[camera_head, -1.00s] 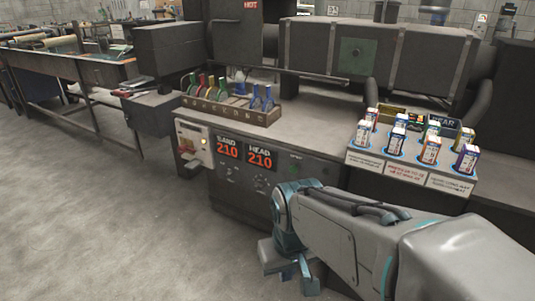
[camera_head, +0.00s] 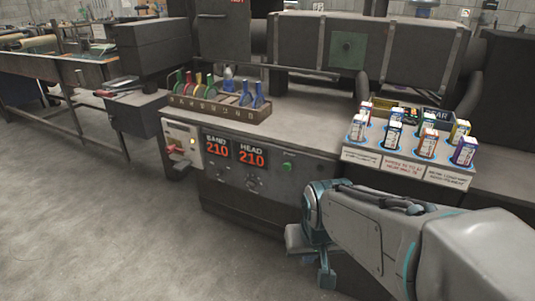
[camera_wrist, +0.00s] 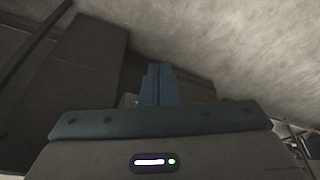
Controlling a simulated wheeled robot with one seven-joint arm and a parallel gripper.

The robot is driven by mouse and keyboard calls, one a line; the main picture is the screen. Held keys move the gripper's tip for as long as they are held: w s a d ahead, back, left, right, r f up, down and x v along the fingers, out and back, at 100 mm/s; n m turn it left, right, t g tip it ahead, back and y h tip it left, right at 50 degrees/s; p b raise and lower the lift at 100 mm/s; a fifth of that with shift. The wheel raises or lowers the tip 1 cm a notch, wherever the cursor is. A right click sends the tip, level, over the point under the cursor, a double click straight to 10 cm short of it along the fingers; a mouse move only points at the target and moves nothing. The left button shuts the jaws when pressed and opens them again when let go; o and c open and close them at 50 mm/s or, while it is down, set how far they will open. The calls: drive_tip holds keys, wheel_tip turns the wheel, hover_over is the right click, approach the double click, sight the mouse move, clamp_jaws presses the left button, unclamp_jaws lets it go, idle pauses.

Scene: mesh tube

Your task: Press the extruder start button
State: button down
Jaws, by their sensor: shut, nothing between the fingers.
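The extruder's front panel faces me in the head view. A green button (camera_head: 288,167) sits on it, right of the red "BAND 210" display (camera_head: 217,147) and the "HEAD 210" display (camera_head: 252,156). Which control is the start button I cannot read. My gripper (camera_head: 327,281) hangs low in front of the panel, below and right of the green button and apart from it. In the wrist view the fingers of my gripper (camera_wrist: 158,80) are together and empty, with the floor and a dark surface beyond.
A light control box (camera_head: 183,143) with a red switch is on the panel's left end. Knobs (camera_head: 252,182) sit below the displays. A rack of coloured handles (camera_head: 220,106) and a holder with several small boxes (camera_head: 412,169) stand on the bench. Floor (camera_head: 110,220) at left is clear.

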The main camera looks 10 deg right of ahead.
sight(287, 166)
drive_tip(key=w+a+f+m+t+y+b, duration=0.1)
drive_tip(key=w+m+t+b, duration=0.3)
drive_tip(key=w+t+b, duration=0.4)
drive_tip(key=w+a+f+m+t+y+b, duration=0.2)
drive_tip(key=w+t+b, duration=0.6)
drive_tip(key=w, duration=1.1)
wheel_tip(287, 166, down, 2)
drive_tip(key=m+t, duration=0.1)
drive_tip(key=m, duration=0.2)
drive_tip(key=shift+f+b, duration=0.15)
drive_tip(key=shift+b, duration=0.25)
drive_tip(key=w+d+p, duration=0.1)
drive_tip(key=w+d, duration=0.4)
drive_tip(key=w, duration=0.2)
drive_tip(key=shift+w+d, duration=0.15)
